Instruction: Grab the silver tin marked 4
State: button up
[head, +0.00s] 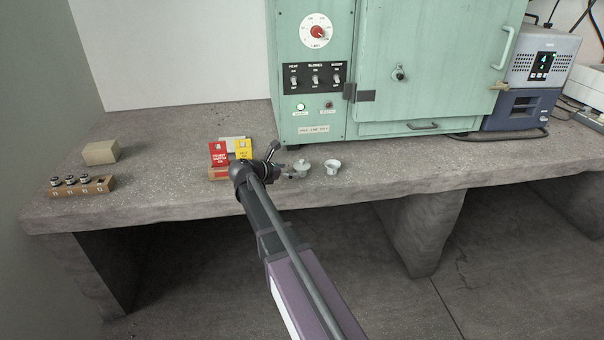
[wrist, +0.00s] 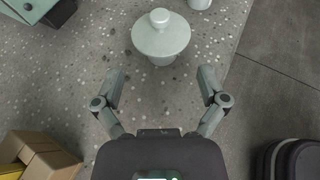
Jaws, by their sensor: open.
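A wooden rack (head: 108,187) stands near the left front of the bench in the head view. It holds several small silver containers with dark tops, such as this one (head: 70,180). Their markings are too small to read, so I cannot tell which one, if any, is marked 4. My gripper (wrist: 160,77) is open and empty in the wrist view. In the head view it is over the bench, far to the right of the rack.
A white cup (head: 333,167) stands right of the pot. Red (head: 218,154) and yellow (head: 243,149) cards stand left of my gripper. A tan block (head: 101,152) is behind the rack. A green oven (head: 430,70) stands behind. Bare bench lies between rack and cards.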

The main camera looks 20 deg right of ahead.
aim_at(300, 170)
jog(key=shift+b+x, duration=1)
jog(key=shift+x, duration=1.6)
jog(key=c, duration=1.2)
